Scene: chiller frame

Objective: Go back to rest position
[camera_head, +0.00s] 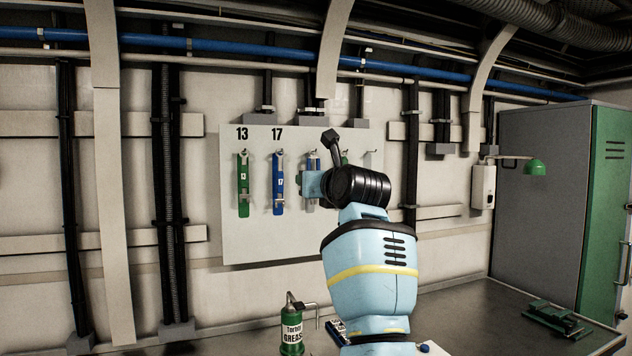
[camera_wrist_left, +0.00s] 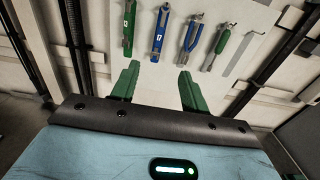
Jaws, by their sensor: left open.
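My light-blue arm rises from the bottom right of centre in the head view and hides part of the pale tool board (camera_head: 240,238). In the left wrist view, my left gripper (camera_wrist_left: 157,86) has its two green fingers wide apart, with nothing between them. Ahead of it hang a green tool (camera_wrist_left: 129,28) marked 13, a blue tool (camera_wrist_left: 160,30) marked 17, another blue tool (camera_wrist_left: 190,36) and another green tool (camera_wrist_left: 219,46). A grey tool shape (camera_wrist_left: 244,52) shows at the right. My right gripper is not in view.
A green grease can (camera_head: 292,335) stands on the grey worktop (camera_head: 470,318) below the board. A green metal device (camera_head: 556,318) lies at the worktop's right, before a grey-green cabinet (camera_head: 548,195). A green lamp (camera_head: 535,167) juts out beside it.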

